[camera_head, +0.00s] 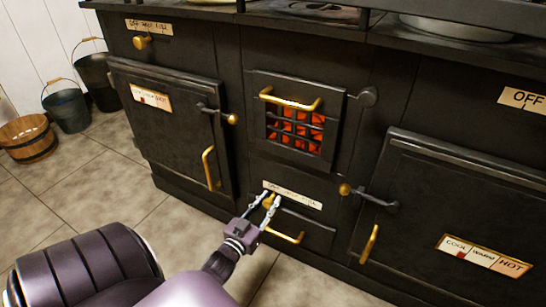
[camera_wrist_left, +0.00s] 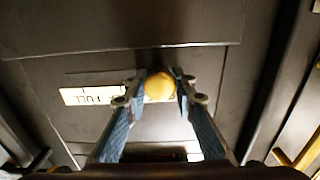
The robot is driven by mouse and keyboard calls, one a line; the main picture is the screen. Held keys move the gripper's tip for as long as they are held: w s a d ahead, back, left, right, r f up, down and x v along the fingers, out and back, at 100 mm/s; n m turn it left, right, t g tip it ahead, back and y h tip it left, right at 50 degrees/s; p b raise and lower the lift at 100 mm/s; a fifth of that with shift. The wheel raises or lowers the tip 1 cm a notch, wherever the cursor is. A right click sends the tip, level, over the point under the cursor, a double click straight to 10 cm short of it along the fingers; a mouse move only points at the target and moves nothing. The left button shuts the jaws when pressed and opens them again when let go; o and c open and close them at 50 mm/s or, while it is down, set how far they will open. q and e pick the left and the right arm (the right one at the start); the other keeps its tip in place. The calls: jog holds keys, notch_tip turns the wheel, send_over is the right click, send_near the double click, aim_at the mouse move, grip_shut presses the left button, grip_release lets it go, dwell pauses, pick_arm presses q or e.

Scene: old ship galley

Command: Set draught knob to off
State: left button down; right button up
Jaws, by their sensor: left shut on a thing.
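The draught knob (camera_wrist_left: 159,88) is a small round brass knob on the black stove front, low in the middle under the fire door. My left gripper (camera_head: 270,201) reaches it from below, and its two fingers are closed on the knob's sides, as the left wrist view (camera_wrist_left: 160,92) also shows. A pale label plate (camera_head: 292,195) lies beside the knob; in the left wrist view it reads upside down, with "FULL" legible. The fingers hide part of the knob and label, so its setting cannot be told. My right gripper is not in view.
A fire door (camera_head: 296,118) with glowing coals is above the knob. A brass drawer handle (camera_head: 286,236) is just below it. Oven doors with brass handles stand left (camera_head: 170,125) and right (camera_head: 450,220). Buckets (camera_head: 66,111) and a wooden tub (camera_head: 27,138) stand far left. The tiled floor in front is clear.

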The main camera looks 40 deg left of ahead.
pick_arm(q)
jog(key=shift+a+r, duration=0.1)
jog(key=shift+a, duration=0.25)
jog(key=c, duration=1.6)
grip_release()
jog(key=shift+s, duration=0.1)
jog(key=shift+s+d, duration=0.1)
jog(key=shift+s, duration=0.05)
jog(key=v, duration=1.1)
jog(key=shift+s, duration=0.3)
jog(key=shift+d, duration=0.15)
